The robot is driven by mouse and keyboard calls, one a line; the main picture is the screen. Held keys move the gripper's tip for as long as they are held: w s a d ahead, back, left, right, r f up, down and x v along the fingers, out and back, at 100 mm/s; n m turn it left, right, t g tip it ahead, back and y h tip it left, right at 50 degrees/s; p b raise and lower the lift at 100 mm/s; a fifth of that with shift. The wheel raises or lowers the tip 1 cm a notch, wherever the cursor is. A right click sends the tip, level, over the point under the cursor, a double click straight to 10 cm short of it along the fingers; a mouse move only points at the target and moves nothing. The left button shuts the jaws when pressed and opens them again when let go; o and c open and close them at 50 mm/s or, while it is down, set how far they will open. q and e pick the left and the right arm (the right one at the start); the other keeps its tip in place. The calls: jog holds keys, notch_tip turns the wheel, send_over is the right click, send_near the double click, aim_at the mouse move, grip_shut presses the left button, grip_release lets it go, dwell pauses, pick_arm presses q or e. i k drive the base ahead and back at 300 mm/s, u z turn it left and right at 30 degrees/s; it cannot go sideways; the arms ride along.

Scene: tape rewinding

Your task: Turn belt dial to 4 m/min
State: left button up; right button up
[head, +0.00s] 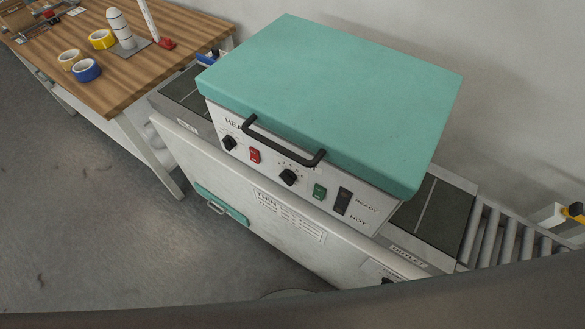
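The machine with a green lid (335,95) stands in the middle of the head view. Its sloped white front panel carries a black dial (229,143) at the left, a red switch (254,156), a second black dial (288,177) with marks around it, a green switch (319,193) and a dark READY/HOT indicator (342,201). Another black knob (387,281) shows low at the right, partly hidden. The dial lettering is too small to read, so I cannot tell which one is the belt dial or its setting. Neither gripper is in view.
A black handle bar (283,149) juts out before the panel. Dark belt (430,212) and rollers (505,238) run out at the right by the OUTLET label. A wooden table (120,75) with tape rolls (86,70) stands at the left. Grey floor (80,220) is open front left.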

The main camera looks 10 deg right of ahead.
aim_at(288, 177)
jog(key=k, duration=0.5)
jog(key=u, duration=1.3)
jog(key=k, duration=0.9)
jog(key=z, duration=1.3)
jog(key=i, duration=0.5)
